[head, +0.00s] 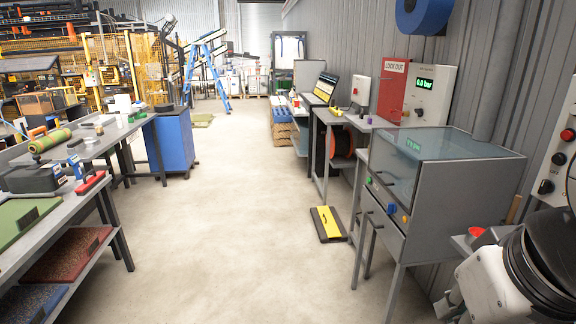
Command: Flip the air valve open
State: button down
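A pale grey panel (440,104) on the right wall has a green-lit display (426,84) that appears to read 0.0 bar. My gripper is not in view. White and black parts fill the lower right corner, and I cannot be sure whether they are my arm.
A grey cabinet with a glass top (440,150) stands below the panel, beside a red lock-out board (391,88). A yellow and black block (327,223) lies on the floor. A workbench (100,145) runs along the left. The middle floor is clear.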

aim_at(391, 110)
jog(key=i+j+u, duration=0.25)
jog(key=i, duration=0.35)
jog(key=i+j+u, duration=0.3)
jog(key=i, duration=0.35)
jog(key=i+u, duration=0.25)
jog(key=i, duration=0.4)
jog(key=i+l+z, duration=0.1)
jog(key=i+z, duration=0.25)
jog(key=i, duration=0.25)
jog(key=i+j+z, duration=0.1)
jog(key=i+z, duration=0.25)
jog(key=i, duration=0.25)
jog(key=i+j+z, duration=0.35)
jog(key=i, duration=0.25)
jog(key=i+l+z, duration=0.15)
jog(key=i+z, duration=0.25)
jog(key=i, duration=0.15)
jog(key=i+z, duration=0.4)
jog(key=i, duration=0.15)
